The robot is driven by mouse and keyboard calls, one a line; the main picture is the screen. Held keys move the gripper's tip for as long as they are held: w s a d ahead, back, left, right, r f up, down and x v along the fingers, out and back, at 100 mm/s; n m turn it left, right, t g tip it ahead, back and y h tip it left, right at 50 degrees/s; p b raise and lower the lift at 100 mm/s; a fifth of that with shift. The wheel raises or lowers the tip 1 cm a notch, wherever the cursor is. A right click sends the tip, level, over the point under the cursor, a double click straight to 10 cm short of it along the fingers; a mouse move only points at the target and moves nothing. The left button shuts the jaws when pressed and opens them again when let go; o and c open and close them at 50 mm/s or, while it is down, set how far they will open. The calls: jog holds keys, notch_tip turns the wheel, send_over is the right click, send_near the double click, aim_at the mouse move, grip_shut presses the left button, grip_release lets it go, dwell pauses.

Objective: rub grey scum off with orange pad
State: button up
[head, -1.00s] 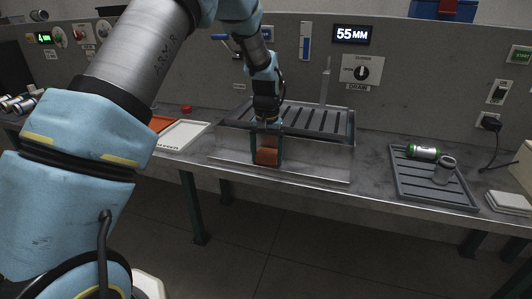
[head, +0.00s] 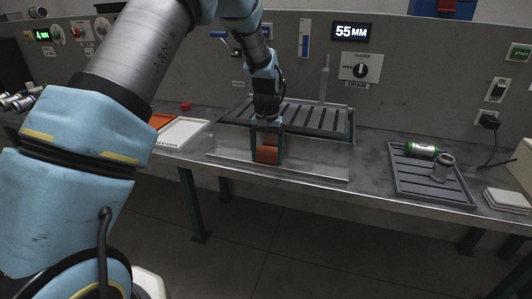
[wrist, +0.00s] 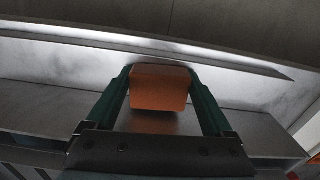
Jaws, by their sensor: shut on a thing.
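My gripper (head: 267,147) is shut on the orange pad (head: 267,155), at the front of a clear-walled metal basin on the bench. In the wrist view the orange pad (wrist: 160,88) sits between the two green fingers of my gripper (wrist: 162,88). Its far edge is close to a pale metal wall (wrist: 235,88); I cannot tell whether it touches. Faint grey smears, perhaps the grey scum (wrist: 55,65), show on this pale surface left of the pad, with more grey to the right. The part behind the pad is hidden.
A slatted dark rack (head: 325,122) lies behind the pad. A white tray (head: 186,133) is to the left. A ribbed grey tray (head: 420,189) with a green-banded cylinder (head: 421,149) and a grey ring-shaped part (head: 443,167) is to the right. White pads (head: 507,200) lie farther right.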

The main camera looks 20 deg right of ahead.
jog(key=shift+r+p, duration=2.45)
jog(key=shift+r, duration=1.6)
